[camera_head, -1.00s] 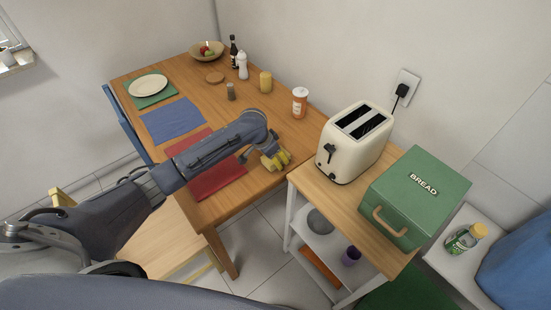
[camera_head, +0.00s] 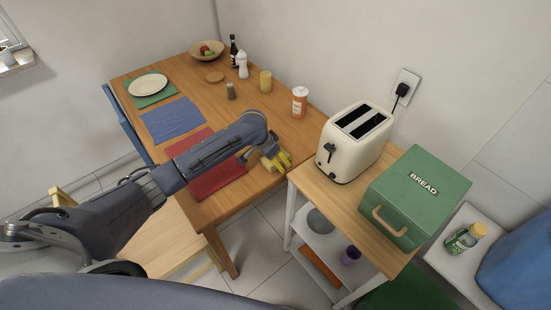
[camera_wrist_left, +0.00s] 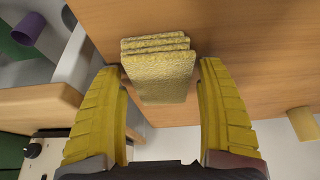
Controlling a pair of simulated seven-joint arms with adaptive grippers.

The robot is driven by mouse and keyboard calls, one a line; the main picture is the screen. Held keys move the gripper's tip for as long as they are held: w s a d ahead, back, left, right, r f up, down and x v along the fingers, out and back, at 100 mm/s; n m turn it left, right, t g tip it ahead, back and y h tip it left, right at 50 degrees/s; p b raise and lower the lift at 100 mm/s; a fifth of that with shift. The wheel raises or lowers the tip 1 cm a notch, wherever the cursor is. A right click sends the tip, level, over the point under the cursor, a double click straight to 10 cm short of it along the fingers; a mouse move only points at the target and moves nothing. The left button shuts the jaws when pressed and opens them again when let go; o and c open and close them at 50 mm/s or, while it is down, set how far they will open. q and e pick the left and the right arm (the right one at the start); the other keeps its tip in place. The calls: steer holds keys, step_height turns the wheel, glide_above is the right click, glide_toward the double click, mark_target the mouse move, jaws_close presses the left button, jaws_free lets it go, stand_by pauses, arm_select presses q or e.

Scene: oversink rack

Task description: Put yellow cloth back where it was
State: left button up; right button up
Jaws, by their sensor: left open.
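The yellow cloth (camera_wrist_left: 160,72) shows in the left wrist view as a folded, textured stack at the edge of the wooden table (camera_wrist_left: 255,50). My left gripper (camera_head: 276,161) is at the table's near right corner in the head view. In the wrist view its two yellow fingers stand open on either side of the cloth, with a gap at each side. In the head view the cloth is hard to tell from the yellow fingers. My right gripper is not in view.
A red placemat (camera_head: 217,181) lies left of the gripper. An orange-labelled jar (camera_head: 300,102) and a yellow cup (camera_head: 265,81) stand farther back. The toaster (camera_head: 350,150) and green bread box (camera_head: 412,200) stand on the cart at right. The table between gripper and cup is clear.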

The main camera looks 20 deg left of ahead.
arm_select(q)
steer(key=v, duration=1.2)
